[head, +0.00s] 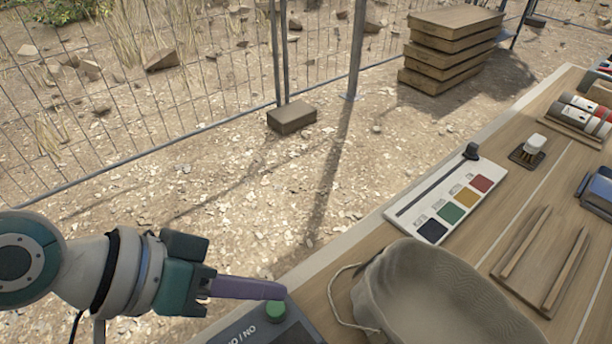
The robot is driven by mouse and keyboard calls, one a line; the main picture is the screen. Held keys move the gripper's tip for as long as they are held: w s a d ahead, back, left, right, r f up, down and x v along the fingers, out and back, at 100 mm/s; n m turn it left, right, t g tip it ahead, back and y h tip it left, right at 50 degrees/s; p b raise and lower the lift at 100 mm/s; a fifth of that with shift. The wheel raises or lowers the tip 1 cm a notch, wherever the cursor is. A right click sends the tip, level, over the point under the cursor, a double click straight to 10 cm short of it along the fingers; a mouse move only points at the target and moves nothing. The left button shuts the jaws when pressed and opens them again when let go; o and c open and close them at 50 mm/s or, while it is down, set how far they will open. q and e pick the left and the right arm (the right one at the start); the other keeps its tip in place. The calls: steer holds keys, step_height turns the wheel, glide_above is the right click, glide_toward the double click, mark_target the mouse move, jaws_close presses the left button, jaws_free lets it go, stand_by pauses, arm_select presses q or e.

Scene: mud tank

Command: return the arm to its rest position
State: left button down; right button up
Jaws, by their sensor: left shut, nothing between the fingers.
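My left arm comes in from the left edge. Its gripper (278,290) has purple fingers that are shut with nothing between them. The fingertips are right by a round green button (275,310) on a dark box (245,335) at the bottom edge. I cannot tell whether they touch the button. The box carries white lettering, partly cut off by the frame. My right gripper is not in view.
The wooden table (330,262) fills the lower right. On it are a beige cloth bag (440,300), a color strip (445,205), a brush (532,145), wooden sticks (525,240) and cylinders (580,105).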

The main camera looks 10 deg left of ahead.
arm_select(q)
step_height(320, 180, up, 2)
steer(key=shift+r+p, duration=0.25)
steer(key=shift+p, duration=0.6)
steer(key=s+d+r+m+g+y+p, duration=0.1)
steer(key=s+d+r+m, duration=0.15)
steer(key=s, duration=0.25)
steer(key=s+a+r+n+y+p, duration=0.1)
steer(key=s+a+r+n+y, duration=0.15)
steer(key=a, duration=0.35)
steer(key=s+a+r+n+y, duration=0.1)
steer(key=s+a+r+y, duration=0.3)
steer(key=a, duration=0.1)
step_height(320, 180, up, 37)
steer(key=p, duration=3.8)
steer(key=shift+m+g, duration=0.3)
steer(key=shift+m, duration=0.1)
steer(key=shift+w, duration=0.1)
